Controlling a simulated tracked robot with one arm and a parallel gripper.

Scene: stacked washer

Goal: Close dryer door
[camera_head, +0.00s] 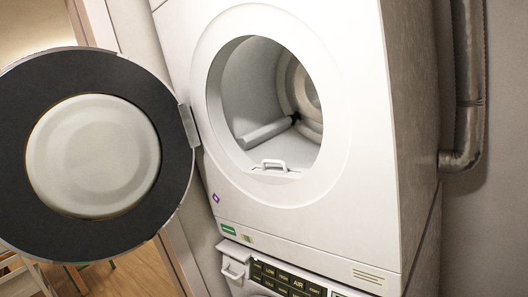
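The white dryer (365,150) stands in the middle of the view, and its round drum opening (265,100) is uncovered. The dryer door (165,105) is swung wide open to the left on its hinge (188,126). It shows its dark ring-shaped inner side with a pale round centre (92,155). A small white handle-like part (272,164) sits at the lower rim of the opening. My gripper is not in view.
A control panel (285,279) with dark buttons and a white drawer handle (233,270) lie below the dryer. Wooden furniture (20,275) and floor (140,270) show at lower left.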

